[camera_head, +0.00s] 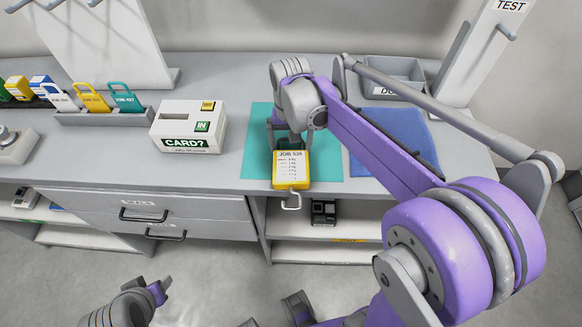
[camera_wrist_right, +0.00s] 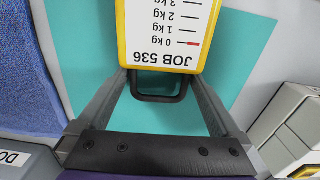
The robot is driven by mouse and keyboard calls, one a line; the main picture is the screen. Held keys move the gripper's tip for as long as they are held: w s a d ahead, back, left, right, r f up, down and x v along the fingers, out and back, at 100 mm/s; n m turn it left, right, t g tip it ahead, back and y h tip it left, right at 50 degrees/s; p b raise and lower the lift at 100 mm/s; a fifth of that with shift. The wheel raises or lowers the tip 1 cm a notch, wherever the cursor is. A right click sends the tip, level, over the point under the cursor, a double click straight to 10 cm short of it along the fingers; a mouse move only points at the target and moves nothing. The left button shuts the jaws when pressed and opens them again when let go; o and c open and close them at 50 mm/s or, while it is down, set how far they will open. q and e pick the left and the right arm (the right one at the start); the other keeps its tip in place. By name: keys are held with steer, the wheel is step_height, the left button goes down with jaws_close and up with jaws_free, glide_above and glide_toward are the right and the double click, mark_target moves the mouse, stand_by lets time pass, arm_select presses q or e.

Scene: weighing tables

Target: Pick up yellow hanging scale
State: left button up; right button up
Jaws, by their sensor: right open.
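The yellow hanging scale (camera_head: 291,170) has a white face marked JOB 536 and a kg scale with a red mark near 0. It is at the front edge of the teal mat, with its grey hook (camera_head: 292,202) towards the counter's front edge. My right gripper (camera_head: 287,140) is at the scale's handle end. In the right wrist view the yellow scale (camera_wrist_right: 168,30) shows its black handle (camera_wrist_right: 158,88) between the open fingers of my right gripper (camera_wrist_right: 162,84). I see no clear grip on it. My left gripper (camera_head: 157,292) is low at the left, its fingers unclear.
The teal mat (camera_head: 257,150) lies on the grey counter (camera_head: 228,165). A white card reader (camera_head: 188,127) stands left, beside a rack (camera_head: 100,118) of coloured cards. A blue mat (camera_head: 365,165) and grey tray (camera_head: 395,68) are right. Drawers and shelves lie below.

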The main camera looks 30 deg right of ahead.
steer(key=shift+c, duration=0.3)
steer(key=shift+r, duration=0.1)
steer(key=c, duration=1.5)
